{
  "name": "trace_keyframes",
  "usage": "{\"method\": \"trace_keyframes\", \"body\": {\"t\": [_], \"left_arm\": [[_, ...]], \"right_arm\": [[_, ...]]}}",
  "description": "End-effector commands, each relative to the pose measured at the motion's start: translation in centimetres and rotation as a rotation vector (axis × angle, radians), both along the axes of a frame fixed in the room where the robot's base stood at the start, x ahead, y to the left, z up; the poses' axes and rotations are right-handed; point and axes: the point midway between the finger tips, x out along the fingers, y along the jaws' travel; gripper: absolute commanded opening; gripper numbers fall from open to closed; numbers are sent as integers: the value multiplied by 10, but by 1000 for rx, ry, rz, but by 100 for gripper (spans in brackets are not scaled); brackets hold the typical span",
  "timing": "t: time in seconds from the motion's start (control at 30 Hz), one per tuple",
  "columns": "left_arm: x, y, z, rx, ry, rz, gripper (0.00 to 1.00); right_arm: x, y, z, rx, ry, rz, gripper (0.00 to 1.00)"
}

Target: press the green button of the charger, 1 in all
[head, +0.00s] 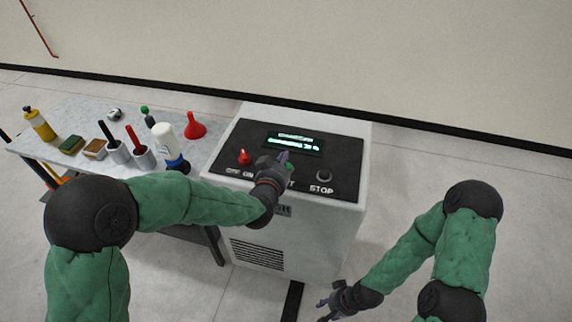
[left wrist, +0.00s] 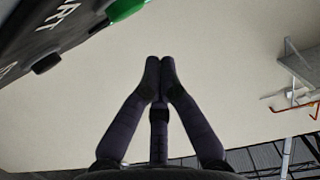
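The charger (head: 352,165) is a white cabinet with a black sloped panel. Its green button (head: 290,168) is partly hidden behind my left gripper (head: 282,157) in the head view. In the left wrist view the green button (left wrist: 126,8) is cut off by the top edge, and the fingertips (left wrist: 160,62) of my left gripper meet, empty, and appear apart from it. Whether the button is pressed in cannot be told. My right gripper (head: 323,310) hangs low in front of the charger, empty, with its fingers seeming spread.
The panel also bears a red knob (head: 244,157), a lit display (head: 294,142) and a dark STOP button (head: 324,176). A table (head: 82,115) at left holds bottles, cups, sponges and a red funnel (head: 194,127). The floor right of the charger is clear.

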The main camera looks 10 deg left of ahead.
Motion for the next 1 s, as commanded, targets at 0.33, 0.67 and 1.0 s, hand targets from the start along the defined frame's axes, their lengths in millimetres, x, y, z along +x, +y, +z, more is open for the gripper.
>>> {"method": "trace_keyframes", "body": {"t": [0.33, 0.67, 1.0], "left_arm": [[-66, 9, 15, 1, 3, -3, 0], [-89, 13, 19, 1, 3, -2, 0], [-90, 13, 19, 1, 2, -2, 0]], "right_arm": [[1, 0, 19, 0, -1, 1, 39], [1, 0, 25, 0, -1, 1, 39], [1, 0, 24, 0, -1, 1, 39]]}}
